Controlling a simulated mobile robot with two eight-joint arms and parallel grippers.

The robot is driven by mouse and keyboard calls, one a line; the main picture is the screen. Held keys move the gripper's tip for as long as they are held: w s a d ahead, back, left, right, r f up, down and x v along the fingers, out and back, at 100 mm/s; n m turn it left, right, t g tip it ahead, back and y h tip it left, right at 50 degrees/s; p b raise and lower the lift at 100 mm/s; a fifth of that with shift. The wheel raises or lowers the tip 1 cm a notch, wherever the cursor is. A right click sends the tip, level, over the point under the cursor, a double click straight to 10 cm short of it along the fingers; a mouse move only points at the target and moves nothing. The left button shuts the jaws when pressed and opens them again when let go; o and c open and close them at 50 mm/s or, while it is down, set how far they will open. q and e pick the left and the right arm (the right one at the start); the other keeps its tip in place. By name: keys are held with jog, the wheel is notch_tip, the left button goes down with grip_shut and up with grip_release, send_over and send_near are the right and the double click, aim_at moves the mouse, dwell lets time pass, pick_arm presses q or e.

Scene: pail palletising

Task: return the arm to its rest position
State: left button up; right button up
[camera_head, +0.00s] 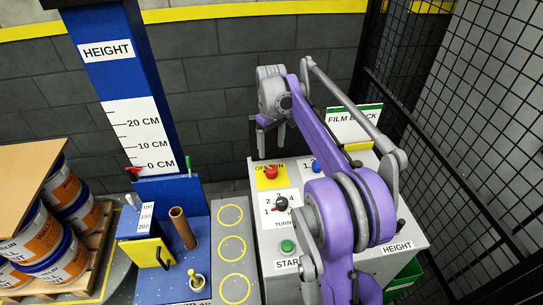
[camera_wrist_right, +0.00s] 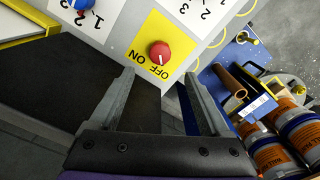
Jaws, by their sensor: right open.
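My right gripper (camera_head: 270,140) hangs at the end of my purple and grey right arm, over the back left part of the white control panel (camera_head: 262,220). Its two fingers are apart and nothing is between them. The right wrist view also shows the open fingers (camera_wrist_right: 158,85), with the red OFF/ON knob (camera_wrist_right: 159,53) beyond the tips and apart from them. The same red knob (camera_head: 271,172) shows below the gripper in the head view. My left gripper is in neither view.
The panel also carries a black TURNS knob (camera_head: 281,202), a blue knob (camera_head: 316,166) and a green START button (camera_head: 287,246). A blue height column (camera_head: 110,55) stands left. Pails (camera_head: 60,185) sit on a pallet at far left. A black mesh fence (camera_head: 470,110) closes the right side.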

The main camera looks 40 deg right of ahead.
jog(key=shift+r, duration=0.9)
